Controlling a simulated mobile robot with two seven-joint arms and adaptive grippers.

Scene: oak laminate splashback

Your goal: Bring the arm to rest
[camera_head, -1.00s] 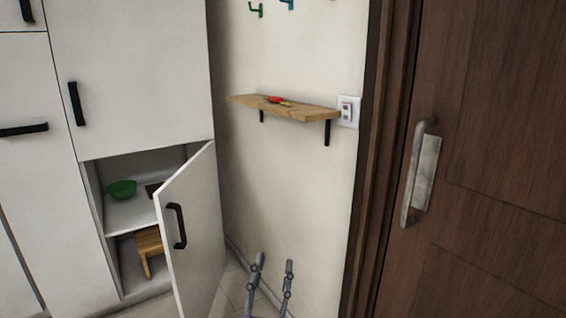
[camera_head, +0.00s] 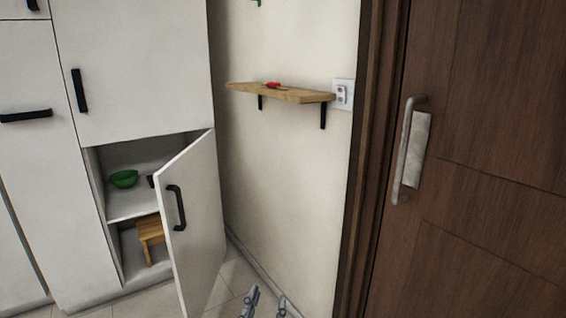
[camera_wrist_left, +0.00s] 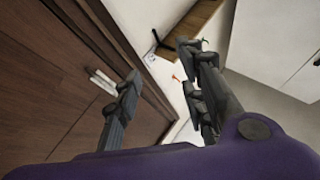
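My left gripper (camera_head: 266,305) shows at the bottom edge of the head view, with only its fingertips in the picture. In the left wrist view its two fingers (camera_wrist_left: 160,98) stand wide apart with nothing between them. It is open and empty, apart from the shelf, the wall and the door. My right gripper is in neither view.
A wooden wall shelf (camera_head: 285,93) holds a small red item (camera_head: 272,85). A white cabinet door (camera_head: 197,235) stands ajar; inside are a green bowl (camera_head: 123,179) and a wooden stool (camera_head: 150,236). A brown door (camera_head: 490,130) with a metal handle is at right.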

